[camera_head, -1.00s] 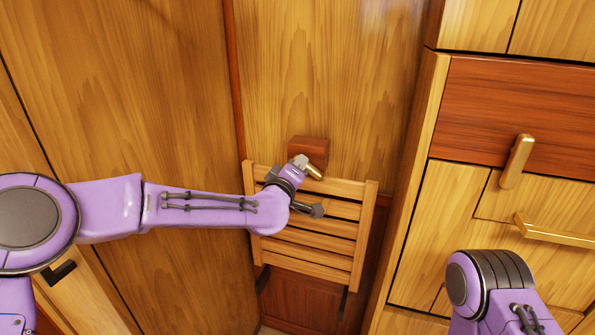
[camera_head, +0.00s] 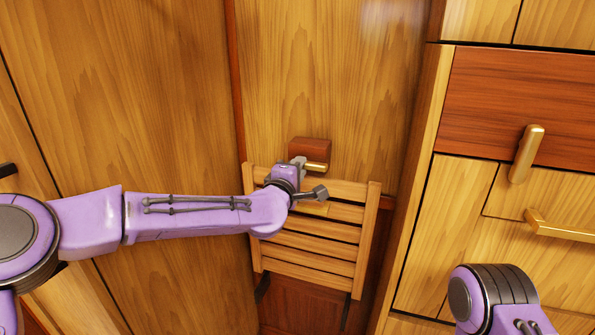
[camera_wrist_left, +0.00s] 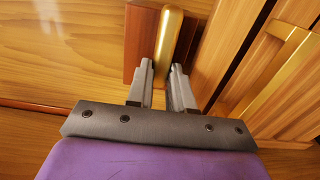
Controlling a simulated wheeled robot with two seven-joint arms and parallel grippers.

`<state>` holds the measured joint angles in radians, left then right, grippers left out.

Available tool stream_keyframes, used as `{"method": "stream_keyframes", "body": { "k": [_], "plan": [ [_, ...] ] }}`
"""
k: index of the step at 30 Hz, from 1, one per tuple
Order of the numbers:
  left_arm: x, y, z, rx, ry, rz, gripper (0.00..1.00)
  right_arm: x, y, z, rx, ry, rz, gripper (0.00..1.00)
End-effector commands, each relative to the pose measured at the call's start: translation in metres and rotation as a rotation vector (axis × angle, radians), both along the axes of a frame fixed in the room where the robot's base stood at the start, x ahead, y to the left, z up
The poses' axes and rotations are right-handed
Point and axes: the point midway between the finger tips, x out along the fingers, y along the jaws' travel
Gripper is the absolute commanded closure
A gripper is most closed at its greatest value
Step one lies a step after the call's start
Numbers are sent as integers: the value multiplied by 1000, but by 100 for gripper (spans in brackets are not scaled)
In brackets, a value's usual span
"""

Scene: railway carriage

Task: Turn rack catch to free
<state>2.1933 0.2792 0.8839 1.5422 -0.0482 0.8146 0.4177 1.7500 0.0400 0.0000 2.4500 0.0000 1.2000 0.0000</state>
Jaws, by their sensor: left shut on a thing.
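The rack catch is a brass lever (camera_head: 317,167) on a dark red wooden block (camera_head: 311,148), fixed to the panel just above the slatted wooden rack (camera_head: 310,250). In the head view the lever lies about level, pointing right. My left gripper (camera_head: 299,164) is at the lever, partly hidden behind my own wrist. In the left wrist view the brass lever (camera_wrist_left: 168,45) stands between the two grey fingers of my left gripper (camera_wrist_left: 162,80), which is shut on it. My right arm shows at the lower right, but its gripper is out of view.
A second brass handle (camera_head: 526,153) sits on the dark red panel at the right. A brass bar handle (camera_head: 560,229) is on the cabinet door below it. The cabinet's side edge (camera_head: 417,180) stands right of the rack. The panel above the block is clear.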

Motion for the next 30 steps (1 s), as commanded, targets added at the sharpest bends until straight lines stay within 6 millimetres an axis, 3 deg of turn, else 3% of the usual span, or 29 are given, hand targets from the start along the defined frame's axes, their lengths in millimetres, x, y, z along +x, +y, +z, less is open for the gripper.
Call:
{"method": "stream_keyframes", "body": {
  "k": [11, 12, 14, 15, 24, 30],
  "plan": [
    [0, 0, 1, -9, 2, 1, 100, 0, 0, 0, 0, 0, 0, 57],
    [0, 0, 1, -9, 2, 1, 76, 0, 0, 0, 0, 0, 0, 57],
    [0, 0, 1, -8, 2, 1, 56, 0, 0, 0, 0, 0, 0, 57],
    [0, 0, 1, -8, 2, 1, 53, 0, 0, 0, 0, 0, 0, 57],
    [-3, 1, 0, -6, 1, 1, 53, 0, 0, -1, 0, 0, 0, 57],
    [-37, 13, -1, -5, 0, 0, 53, 0, 0, -11, 0, 0, 0, 57]
  ]
}}
